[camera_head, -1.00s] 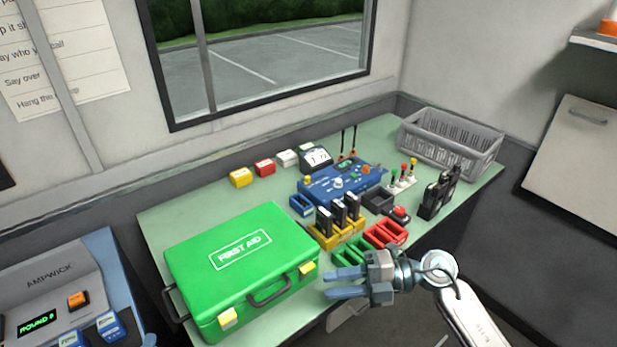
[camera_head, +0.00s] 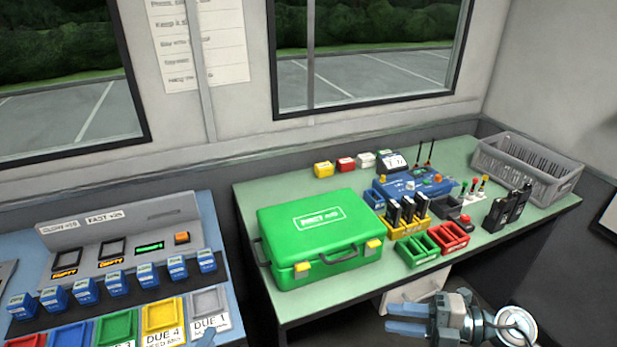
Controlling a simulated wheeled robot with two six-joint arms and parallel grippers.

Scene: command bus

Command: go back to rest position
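My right gripper (camera_head: 390,319) is at the bottom right, in front of the green table's front edge. Its two blue fingers point left with a narrow gap between them, and nothing shows in the gap. A small bluish tip at the bottom edge, by the grey bin marked DUE 1, looks like my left gripper (camera_head: 206,339). The rest of it is out of frame, so its fingers cannot be judged.
A green first aid case (camera_head: 320,238) lies on the green table (camera_head: 262,193). Behind are a blue radio unit (camera_head: 415,187) and a grey crate (camera_head: 528,168). Green (camera_head: 418,249) and red (camera_head: 447,238) racks stand near the front edge. A blue console (camera_head: 207,218) is at left.

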